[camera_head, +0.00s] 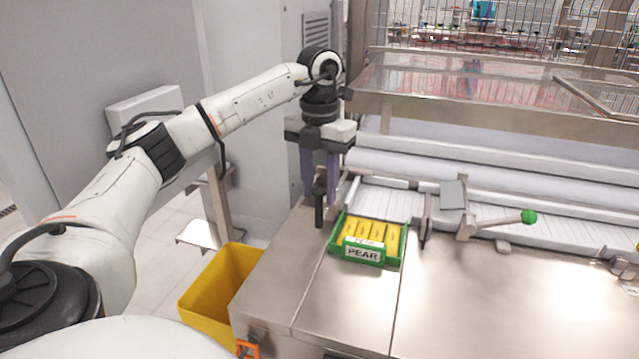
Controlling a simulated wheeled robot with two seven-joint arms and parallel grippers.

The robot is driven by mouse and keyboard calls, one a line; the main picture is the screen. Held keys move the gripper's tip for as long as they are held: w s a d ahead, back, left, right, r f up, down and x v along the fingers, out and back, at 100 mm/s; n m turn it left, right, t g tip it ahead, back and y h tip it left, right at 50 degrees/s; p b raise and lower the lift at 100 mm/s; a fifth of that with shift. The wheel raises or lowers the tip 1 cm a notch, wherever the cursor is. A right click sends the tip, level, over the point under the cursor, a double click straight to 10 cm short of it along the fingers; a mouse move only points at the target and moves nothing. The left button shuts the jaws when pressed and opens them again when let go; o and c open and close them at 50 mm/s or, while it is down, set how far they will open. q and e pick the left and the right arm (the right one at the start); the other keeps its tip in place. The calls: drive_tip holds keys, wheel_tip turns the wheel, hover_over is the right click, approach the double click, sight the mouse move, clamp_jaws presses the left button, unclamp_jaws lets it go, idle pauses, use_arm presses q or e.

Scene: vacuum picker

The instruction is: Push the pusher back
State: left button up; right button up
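My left gripper (319,190) points down at the left end of the conveyor, with its two purple fingers apart. A dark upright post (319,213) shows between and below the fingertips. It may be the pusher's handle; I cannot tell whether the fingers touch or grip it. Right of it, a green tray (398,258) labelled PEAR holds several yellow packs (372,232). Further right, a metal lever with a green knob (528,217) sticks out beside an upright plate (427,220). My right gripper is not in view.
The steel worktop (480,300) in front of the tray is clear. A yellow bin (213,285) stands on the floor at its left. A white roller (450,175) and clear cover (470,90) lie behind. A wire fence closes the back.

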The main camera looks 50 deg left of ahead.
use_arm(q)
wheel_tip(320, 180, up, 5)
drive_tip(key=shift+r, duration=0.15)
idle(0.6)
